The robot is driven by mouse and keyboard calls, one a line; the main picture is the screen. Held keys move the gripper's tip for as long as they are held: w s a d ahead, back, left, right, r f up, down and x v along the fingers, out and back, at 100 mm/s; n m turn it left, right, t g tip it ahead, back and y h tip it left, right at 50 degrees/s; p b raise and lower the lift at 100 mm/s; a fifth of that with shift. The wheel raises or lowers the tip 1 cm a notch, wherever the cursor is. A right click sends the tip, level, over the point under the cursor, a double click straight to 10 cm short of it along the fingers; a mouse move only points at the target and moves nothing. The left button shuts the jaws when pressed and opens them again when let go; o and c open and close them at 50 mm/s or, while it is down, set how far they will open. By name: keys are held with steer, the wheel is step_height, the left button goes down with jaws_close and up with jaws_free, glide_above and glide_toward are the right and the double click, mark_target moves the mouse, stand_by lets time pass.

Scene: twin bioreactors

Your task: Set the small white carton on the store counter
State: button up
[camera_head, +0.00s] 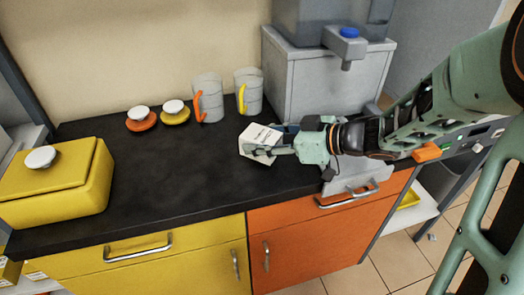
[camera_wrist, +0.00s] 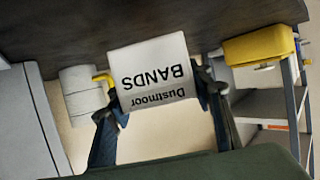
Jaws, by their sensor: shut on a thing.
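The small white carton (camera_head: 257,140) is gripped over the dark store counter (camera_head: 165,185), right of its middle, and looks tilted in the head view. My gripper (camera_head: 275,141) reaches in from the right and is shut on it. In the wrist view the carton (camera_wrist: 152,68) sits between the two fingers of my gripper (camera_wrist: 160,98), with the black print "Dustmoor BANDS" upside down. The counter (camera_wrist: 60,32) shows as a dark band at the top there. I cannot tell whether the carton's underside touches the counter.
White mugs with an orange handle (camera_head: 207,97) and a yellow handle (camera_head: 248,90) stand behind the carton. A grey dispenser (camera_head: 320,85) stands at right. Lidded orange (camera_head: 141,121) and yellow (camera_head: 175,114) pots and a yellow box (camera_head: 60,185) are left. The counter's middle is clear.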

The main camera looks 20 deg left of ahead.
steer(key=shift+f+b, duration=0.3)
steer(key=shift+f, duration=1.15)
steer(key=shift+f, duration=0.1)
steer(key=o, duration=1.2)
steer(key=shift+r, duration=0.2)
steer(key=p+v, duration=0.3)
steer(key=v, duration=0.9)
steer(key=shift+d+f, duration=0.1)
steer(key=shift+f, duration=0.05)
